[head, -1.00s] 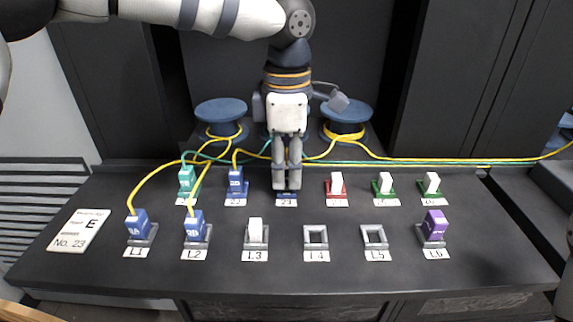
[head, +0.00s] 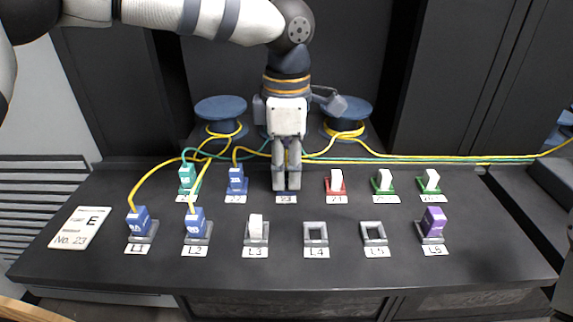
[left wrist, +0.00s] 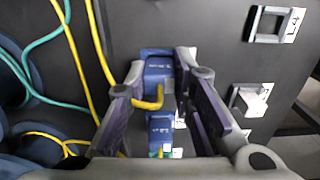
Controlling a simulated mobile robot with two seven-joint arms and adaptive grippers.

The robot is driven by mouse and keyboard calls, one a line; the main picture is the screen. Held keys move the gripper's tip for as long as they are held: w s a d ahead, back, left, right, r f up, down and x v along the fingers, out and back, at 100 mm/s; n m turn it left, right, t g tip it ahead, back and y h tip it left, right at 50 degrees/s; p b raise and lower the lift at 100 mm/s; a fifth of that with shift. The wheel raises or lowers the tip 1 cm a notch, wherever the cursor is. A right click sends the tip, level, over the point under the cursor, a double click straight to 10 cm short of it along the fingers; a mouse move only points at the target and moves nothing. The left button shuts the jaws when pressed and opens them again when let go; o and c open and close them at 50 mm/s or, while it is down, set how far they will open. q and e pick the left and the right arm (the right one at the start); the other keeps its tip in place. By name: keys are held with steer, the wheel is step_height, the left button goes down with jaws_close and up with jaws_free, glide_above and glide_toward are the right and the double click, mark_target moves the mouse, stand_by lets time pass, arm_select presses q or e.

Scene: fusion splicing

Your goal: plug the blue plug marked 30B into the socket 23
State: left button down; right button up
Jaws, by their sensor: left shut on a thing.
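My left gripper (head: 286,188) points down at the back row, right over the label 23 (head: 286,199). It is shut on a blue plug with a yellow cable, which shows between the fingers in the left wrist view (left wrist: 158,74). In the head view the fingers hide this plug and most of socket 23. I cannot read the plug's mark or tell how deep it sits. The blue plug at 22 (head: 236,178) stands just left of my gripper, and it also shows in the left wrist view (left wrist: 160,133). My right gripper is not in view.
Blue plugs stand at L1 (head: 138,219) and L2 (head: 195,222), with yellow cables running back to spools (head: 221,107). A teal plug (head: 187,177) is at the back left. L4 (head: 316,233) and L5 (head: 374,233) are empty. A card reads No. 23 (head: 79,229).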

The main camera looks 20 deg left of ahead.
arm_select(q)
steer(key=c, duration=1.3)
jaws_free()
step_height(320, 180, up, 12)
